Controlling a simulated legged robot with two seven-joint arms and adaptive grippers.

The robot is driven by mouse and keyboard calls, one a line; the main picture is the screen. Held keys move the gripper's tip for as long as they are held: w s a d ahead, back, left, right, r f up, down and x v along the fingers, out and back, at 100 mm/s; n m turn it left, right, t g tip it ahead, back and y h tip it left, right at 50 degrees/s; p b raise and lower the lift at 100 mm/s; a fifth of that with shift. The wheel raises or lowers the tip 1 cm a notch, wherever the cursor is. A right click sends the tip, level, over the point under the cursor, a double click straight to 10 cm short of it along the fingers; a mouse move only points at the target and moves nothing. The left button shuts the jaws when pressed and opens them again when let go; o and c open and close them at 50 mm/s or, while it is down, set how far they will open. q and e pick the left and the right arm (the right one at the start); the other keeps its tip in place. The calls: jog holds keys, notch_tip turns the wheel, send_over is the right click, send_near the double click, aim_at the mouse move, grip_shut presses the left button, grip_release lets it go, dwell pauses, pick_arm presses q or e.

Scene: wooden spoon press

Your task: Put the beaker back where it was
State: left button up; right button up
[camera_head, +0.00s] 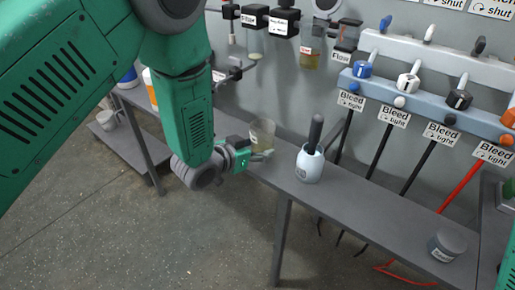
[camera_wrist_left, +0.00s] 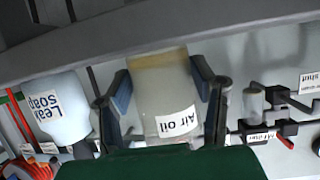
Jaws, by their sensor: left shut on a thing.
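The beaker (camera_head: 263,133) is a translucent cup with yellowish contents. In the left wrist view the beaker (camera_wrist_left: 165,90) carries an "Air oil" label and sits between the two fingers. My left gripper (camera_head: 258,158) is shut on it from the near side. In the head view the beaker appears upright at the grey bench (camera_head: 345,202), left of the white soap pot. I cannot tell whether its base touches the bench. My right gripper is not in view.
The white "Leak soap" pot (camera_head: 309,165) with a dark handle stands close right of the beaker; it also shows in the left wrist view (camera_wrist_left: 58,108). A grey can (camera_head: 447,244) stands at the bench's right end. Labelled valves (camera_head: 403,85) line the wall. The bench between pot and can is clear.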

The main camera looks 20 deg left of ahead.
pick_arm(q)
jog(key=o, duration=1.2)
jog(key=shift+d, duration=0.25)
jog(key=shift+a+r, duration=0.1)
jog(key=shift+r, duration=0.05)
jog(key=p+v, duration=0.2)
jog(key=v, duration=1)
jog(key=s+a+f+n+g+y, duration=0.1)
jog(key=s+a+f+g+y, duration=0.15)
jog(key=s+f, duration=0.4)
jog(key=s+a+f+n+g+y, duration=0.1)
jog(key=s+a+f+g, duration=0.15)
jog(key=s+f, duration=0.35)
jog(key=s+f+g, duration=0.2)
jog(key=s, duration=0.2)
jog(key=s+a+f+n+g+y, duration=0.1)
jog(key=s+f+g, duration=0.1)
jog(key=s, duration=0.3)
jog(key=s+f+n+g, duration=0.1)
jog(key=s+f+g, duration=0.1)
jog(key=s, duration=0.3)
jog(key=shift+a+f+g+y, duration=0.2)
jog(key=shift+f, duration=0.25)
jog(key=shift+a+f+g+y, duration=0.15)
jog(key=shift+a+f+g, duration=0.05)
jog(key=shift+f, duration=0.2)
